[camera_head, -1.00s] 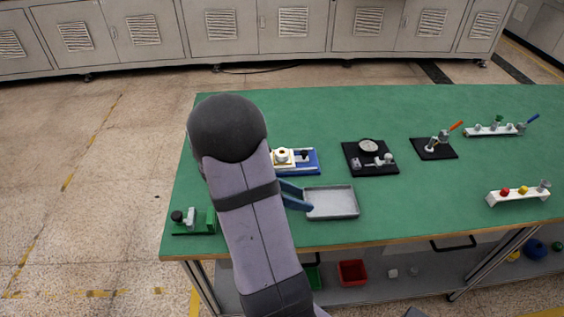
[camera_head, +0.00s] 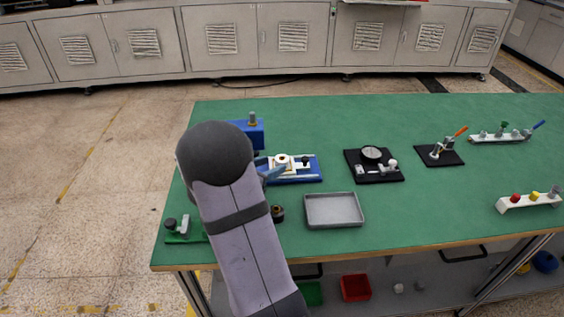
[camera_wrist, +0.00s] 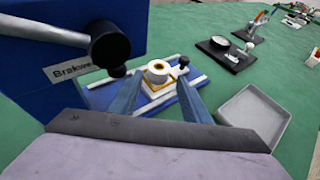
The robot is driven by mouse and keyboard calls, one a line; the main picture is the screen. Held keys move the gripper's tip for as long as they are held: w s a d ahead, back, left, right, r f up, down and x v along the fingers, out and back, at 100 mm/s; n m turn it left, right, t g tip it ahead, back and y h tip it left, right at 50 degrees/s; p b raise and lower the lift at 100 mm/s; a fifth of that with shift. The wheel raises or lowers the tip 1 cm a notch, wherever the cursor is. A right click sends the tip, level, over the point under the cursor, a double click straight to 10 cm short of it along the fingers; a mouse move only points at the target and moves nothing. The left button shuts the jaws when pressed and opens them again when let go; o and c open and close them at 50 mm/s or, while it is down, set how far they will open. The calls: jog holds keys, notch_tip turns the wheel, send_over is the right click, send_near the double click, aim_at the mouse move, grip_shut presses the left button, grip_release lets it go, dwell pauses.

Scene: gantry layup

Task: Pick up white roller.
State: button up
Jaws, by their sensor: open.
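The white roller (camera_head: 282,159), a short white cylinder with a hole in its top, sits on a pale block on a blue base (camera_head: 311,172). In the wrist view, the white roller (camera_wrist: 157,72) appears between and beyond the tips of my blue fingers, with its yellowish lower block partly between them. My gripper (camera_wrist: 159,80) is open and empty. In the head view, my gripper (camera_head: 270,168) is just left of the roller, with the near finger in front of the base's left end. My arm hides part of the left side of the table.
A blue box (camera_wrist: 45,45) with a black knob (camera_wrist: 108,45) stands close on the left in the wrist view. A grey tray (camera_head: 333,222) lies front right of the roller. Black fixtures (camera_head: 385,178) stand to the right. Green table is clear between them.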

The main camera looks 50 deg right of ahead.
aim_at(280, 160)
jog(key=shift+d, duration=0.5)
jog(key=shift+p+x, duration=0.6)
jog(key=shift+x, duration=1.55)
jog(key=shift+w+r, duration=0.1)
jog(key=shift+w, duration=0.05)
jog(key=shift+c, duration=0.3)
jog(key=c, duration=0.8)
